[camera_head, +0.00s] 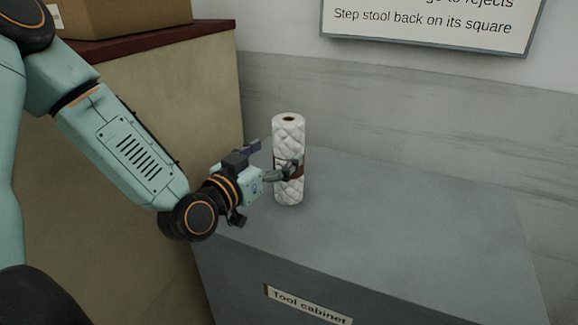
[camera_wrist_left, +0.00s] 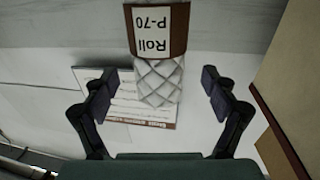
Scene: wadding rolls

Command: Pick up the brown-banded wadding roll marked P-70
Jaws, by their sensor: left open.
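The white quilted wadding roll (camera_head: 289,140) stands upright on the grey tool cabinet (camera_head: 400,230) in the head view. A brown band runs round its middle, partly hidden there by my gripper. In the left wrist view, the band's label (camera_wrist_left: 157,32) appears upside down and reads "Roll P-70". My left gripper (camera_head: 284,171) is open and level with the band, with its fingers at the roll. In the wrist view, the open fingers (camera_wrist_left: 161,80) frame the roll with gaps on both sides. Contact cannot be told. My right gripper is not in view.
A tan cupboard with a dark red top (camera_head: 150,38) stands at left, with a cardboard box (camera_head: 125,14) on it. A wall sign (camera_head: 430,25) hangs behind the cabinet. The cabinet top right of the roll is clear. A "Tool cabinet" label (camera_head: 308,304) is on its front.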

